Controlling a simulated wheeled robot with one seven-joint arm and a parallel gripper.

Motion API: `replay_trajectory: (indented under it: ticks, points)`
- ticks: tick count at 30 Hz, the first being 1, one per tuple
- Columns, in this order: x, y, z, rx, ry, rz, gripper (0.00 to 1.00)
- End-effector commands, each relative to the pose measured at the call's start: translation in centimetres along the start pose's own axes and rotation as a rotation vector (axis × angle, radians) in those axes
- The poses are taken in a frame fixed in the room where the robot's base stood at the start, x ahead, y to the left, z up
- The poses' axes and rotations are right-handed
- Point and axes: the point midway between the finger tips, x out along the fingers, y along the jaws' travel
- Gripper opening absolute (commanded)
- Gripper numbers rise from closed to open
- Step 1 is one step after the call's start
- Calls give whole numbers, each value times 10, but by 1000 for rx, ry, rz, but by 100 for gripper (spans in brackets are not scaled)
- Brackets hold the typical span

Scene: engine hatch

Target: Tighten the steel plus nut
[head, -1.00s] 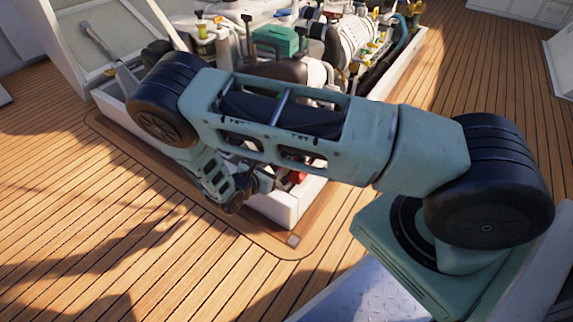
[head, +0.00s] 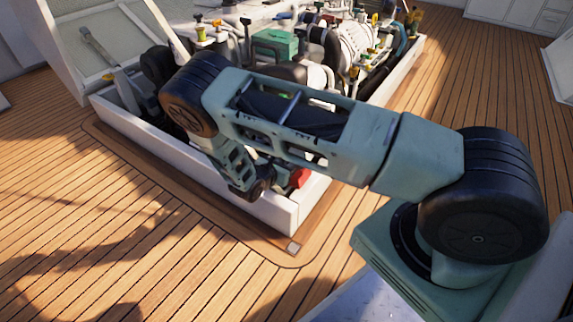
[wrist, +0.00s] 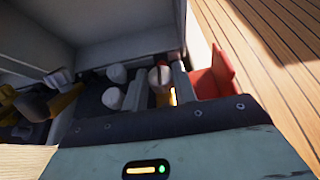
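In the wrist view, the two fingers of my gripper (wrist: 159,90) stand apart, with a gap between them. A pale rounded head (wrist: 160,76) with a dark line across it shows between the fingers. I cannot tell for sure whether this is the steel plus nut, nor whether the fingers touch it. In the head view, my arm reaches down over the near wall of the engine hatch (head: 279,215), and the fingertips are hidden there.
A red part (wrist: 212,78) lies right beside the right finger; it also shows in the head view (head: 299,177). White rounded caps (wrist: 115,75) stand to the left. Engine parts with a green box (head: 275,44) fill the hatch. Wooden deck (head: 130,250) around it is clear.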

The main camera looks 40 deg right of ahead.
Motion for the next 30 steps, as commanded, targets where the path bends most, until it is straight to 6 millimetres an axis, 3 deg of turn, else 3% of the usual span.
replay_trajectory:
  ticks: [1, 2, 14, 30]
  points:
    - [0, 0, 0, 0, 0, 0, 13]
    - [0, 0, 0, 0, 0, 0, 5]
    - [0, 2, -1, 25, 1, -53, 5]
    - [2, 8, -2, 175, 3, -411, 5]
